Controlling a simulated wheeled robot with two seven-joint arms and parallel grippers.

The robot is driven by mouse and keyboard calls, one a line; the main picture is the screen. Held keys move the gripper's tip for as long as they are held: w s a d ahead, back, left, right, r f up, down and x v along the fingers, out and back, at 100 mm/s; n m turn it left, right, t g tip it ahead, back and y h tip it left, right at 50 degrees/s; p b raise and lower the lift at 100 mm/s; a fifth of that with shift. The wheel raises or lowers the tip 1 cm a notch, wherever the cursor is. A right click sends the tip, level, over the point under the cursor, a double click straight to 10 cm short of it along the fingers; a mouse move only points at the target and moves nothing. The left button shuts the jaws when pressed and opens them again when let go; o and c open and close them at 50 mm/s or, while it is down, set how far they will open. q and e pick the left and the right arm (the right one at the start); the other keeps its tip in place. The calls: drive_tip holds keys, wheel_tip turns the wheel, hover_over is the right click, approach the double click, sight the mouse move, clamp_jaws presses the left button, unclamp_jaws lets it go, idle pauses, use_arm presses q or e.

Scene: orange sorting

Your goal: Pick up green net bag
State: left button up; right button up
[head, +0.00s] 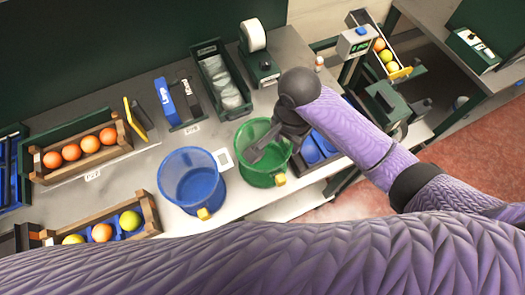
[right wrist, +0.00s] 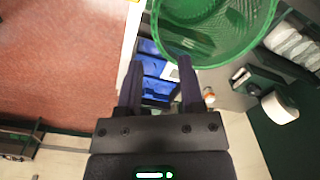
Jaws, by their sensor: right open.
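The green net bag (head: 262,178) stands open-topped like a round bucket on the table in the head view, right of a blue net bag (head: 190,185). A yellow tag hangs on its front. My right gripper (head: 258,150) is over the green bag's opening and hides part of its far rim. In the right wrist view, the right gripper (right wrist: 160,72) is open with nothing between its fingers, and the green net bag (right wrist: 215,40) lies just beyond the fingertips, toward the upper right. Whether the fingers touch it I cannot tell. My left gripper is out of view.
Wooden crates of oranges (head: 80,165) and mixed fruit (head: 148,212) stand at the left. A tray of clear containers (head: 222,85) and a label roll (head: 253,38) are behind the bags. Blue trays (head: 318,146) sit right of the green bag.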

sight(286, 161)
drive_tip(key=f+b, duration=0.1)
drive_tip(key=f, duration=0.4)
drive_tip(key=f+b, duration=0.1)
drive_tip(key=f, duration=0.3)
drive_tip(key=shift+s+d+f, duration=0.15)
drive_tip(key=shift+s+f, duration=0.05)
drive_tip(key=shift+f, duration=0.15)
clamp_jaws()
idle(0.8)
